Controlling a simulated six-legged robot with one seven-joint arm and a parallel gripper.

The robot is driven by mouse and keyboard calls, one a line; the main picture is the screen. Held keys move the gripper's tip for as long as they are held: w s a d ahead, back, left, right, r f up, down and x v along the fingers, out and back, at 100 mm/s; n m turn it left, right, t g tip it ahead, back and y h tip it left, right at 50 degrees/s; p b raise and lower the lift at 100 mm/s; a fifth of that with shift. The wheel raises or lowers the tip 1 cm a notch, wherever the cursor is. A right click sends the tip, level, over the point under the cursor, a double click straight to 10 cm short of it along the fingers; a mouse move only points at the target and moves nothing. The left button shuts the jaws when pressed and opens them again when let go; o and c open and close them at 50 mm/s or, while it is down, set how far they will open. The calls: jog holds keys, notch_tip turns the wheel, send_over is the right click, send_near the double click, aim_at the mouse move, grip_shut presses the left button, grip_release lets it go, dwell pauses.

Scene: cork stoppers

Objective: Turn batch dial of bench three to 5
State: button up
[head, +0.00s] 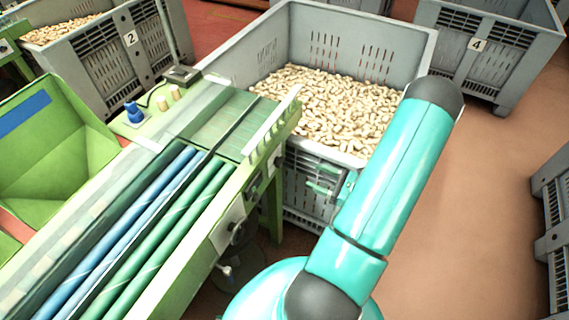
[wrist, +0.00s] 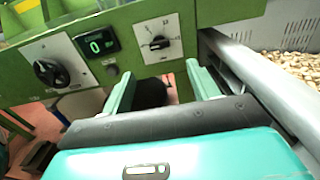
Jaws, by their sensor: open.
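A green bench front (head: 205,225) carries a control panel. In the wrist view, a dial (wrist: 160,43) with a black pointer knob sits on a white plate with a printed scale, too small to read fully. Left of it are a display (wrist: 96,43) reading 0 and a larger black knob (wrist: 47,72) on a grey plate. No label shows which is the batch dial. My gripper (wrist: 161,80) is open and empty, its fingers below and either side of the scaled dial, apart from it. In the head view, my gripper (head: 322,181) is beside the bench end, partly hidden by my arm.
A grey crate (head: 400,50) of cork stoppers stands right behind my gripper; its rim (wrist: 245,85) runs close along the right finger. Crates marked 2 (head: 135,60) and 4 (head: 480,65) stand farther back.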

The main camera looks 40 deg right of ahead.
aim_at(282, 163)
jog(key=x, duration=1.2)
jog(key=shift+a, duration=0.1)
jog(key=c, duration=1)
